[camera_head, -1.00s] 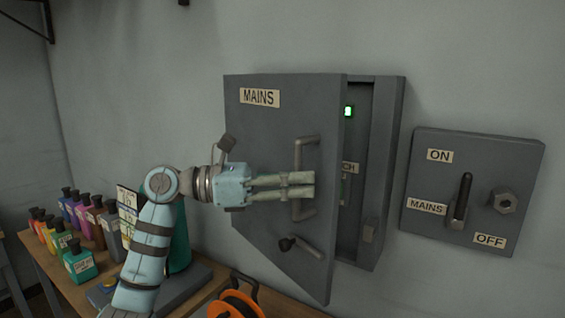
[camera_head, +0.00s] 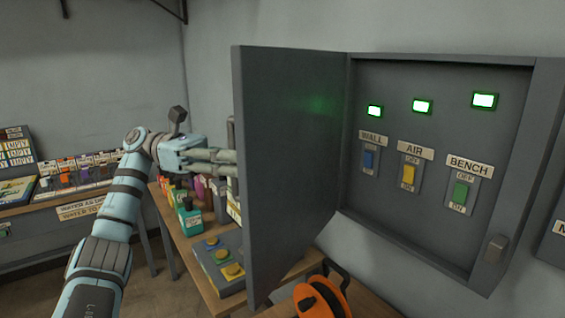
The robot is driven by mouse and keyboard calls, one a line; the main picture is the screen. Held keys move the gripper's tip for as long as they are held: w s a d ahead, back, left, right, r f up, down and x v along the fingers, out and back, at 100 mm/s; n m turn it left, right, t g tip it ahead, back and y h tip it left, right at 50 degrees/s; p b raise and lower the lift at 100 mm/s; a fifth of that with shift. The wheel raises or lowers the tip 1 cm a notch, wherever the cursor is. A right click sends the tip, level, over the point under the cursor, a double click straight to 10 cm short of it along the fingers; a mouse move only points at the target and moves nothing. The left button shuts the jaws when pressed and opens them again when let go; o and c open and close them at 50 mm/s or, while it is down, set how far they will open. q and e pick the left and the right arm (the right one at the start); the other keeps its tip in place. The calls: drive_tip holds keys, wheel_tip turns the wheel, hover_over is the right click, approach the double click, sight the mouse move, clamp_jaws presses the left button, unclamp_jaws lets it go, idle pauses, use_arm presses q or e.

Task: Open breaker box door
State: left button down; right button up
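The breaker box door (camera_head: 290,165) is swung wide open on its left hinge, and I see its inner face. The breaker box (camera_head: 440,150) on the wall shows three lit green indicators and three switches: a blue WALL switch (camera_head: 368,160), a yellow AIR switch (camera_head: 409,174) and a green BENCH switch (camera_head: 460,192). A latch block (camera_head: 496,249) sits at its lower right. My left gripper (camera_head: 228,163) is at the door's outer side, by the handle (camera_head: 231,135), which is mostly hidden behind the door edge. The fingertips are partly hidden, so their grip is unclear. My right gripper is not in view.
A wooden table (camera_head: 200,285) below holds colored bottles (camera_head: 190,217), a box with yellow buttons (camera_head: 226,262) and an orange reel (camera_head: 318,300) under the door. Another bench (camera_head: 60,200) stands at the left. Part of a wall panel (camera_head: 556,235) shows at the right edge.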

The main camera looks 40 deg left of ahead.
use_arm(q)
drive_tip(key=shift+w+a, duration=0.1)
drive_tip(key=shift+a, duration=1.45)
drive_tip(key=c, duration=1.6)
unclamp_jaws()
